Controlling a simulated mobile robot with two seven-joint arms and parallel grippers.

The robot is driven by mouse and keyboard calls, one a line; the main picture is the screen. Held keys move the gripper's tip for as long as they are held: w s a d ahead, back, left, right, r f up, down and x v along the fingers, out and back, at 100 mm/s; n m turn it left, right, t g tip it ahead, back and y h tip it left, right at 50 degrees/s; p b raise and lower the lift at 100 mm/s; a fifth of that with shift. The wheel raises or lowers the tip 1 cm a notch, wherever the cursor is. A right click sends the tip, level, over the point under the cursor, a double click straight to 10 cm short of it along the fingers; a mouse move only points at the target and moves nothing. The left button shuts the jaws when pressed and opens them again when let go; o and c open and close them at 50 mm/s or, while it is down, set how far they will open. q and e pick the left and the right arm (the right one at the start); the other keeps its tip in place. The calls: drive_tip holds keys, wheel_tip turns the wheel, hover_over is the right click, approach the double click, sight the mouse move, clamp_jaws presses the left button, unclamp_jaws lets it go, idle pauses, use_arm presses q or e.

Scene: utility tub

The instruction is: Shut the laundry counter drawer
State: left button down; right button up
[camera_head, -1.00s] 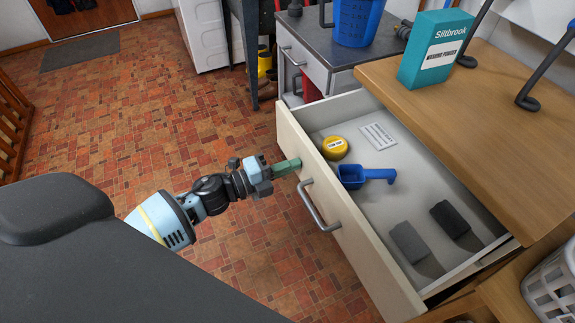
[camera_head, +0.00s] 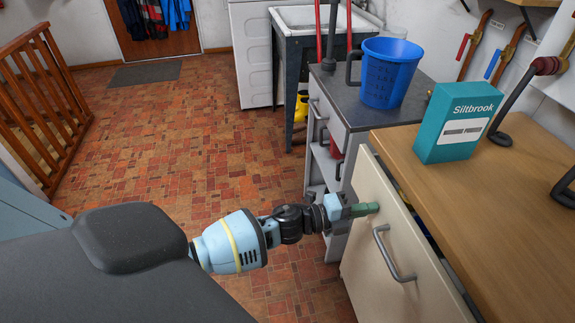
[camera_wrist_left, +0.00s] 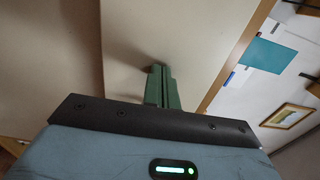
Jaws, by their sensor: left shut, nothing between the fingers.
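The drawer's pale front panel (camera_head: 392,292) stands slightly out from the wooden laundry counter (camera_head: 500,195). A narrow dark gap shows along its top edge, and the contents are almost wholly hidden. A grey bar handle (camera_head: 395,255) is on the panel. My left gripper (camera_head: 372,208) is shut and empty, with its green fingertips at the panel's face, above and left of the handle. In the left wrist view the shut fingers (camera_wrist_left: 160,70) point at the pale panel (camera_wrist_left: 190,40) and appear to touch it. My right gripper is not in view.
A teal Siltbrook box (camera_head: 463,122) stands on the counter. A blue measuring jug (camera_head: 388,75) stands on the grey cabinet (camera_head: 340,100) beyond the drawer. A sink stands behind it. The tiled floor to the left is clear up to a wooden railing (camera_head: 40,105).

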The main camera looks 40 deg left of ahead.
sight(381, 207)
use_arm(q)
drive_tip(key=x, duration=0.4)
drive_tip(key=shift+b, duration=0.3)
drive_tip(key=shift+w+d, duration=0.3)
drive_tip(key=shift+w, duration=0.05)
drive_tip(key=shift+r, duration=0.15)
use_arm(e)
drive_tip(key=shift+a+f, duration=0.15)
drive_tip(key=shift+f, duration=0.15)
use_arm(q)
drive_tip(key=shift+r, duration=0.1)
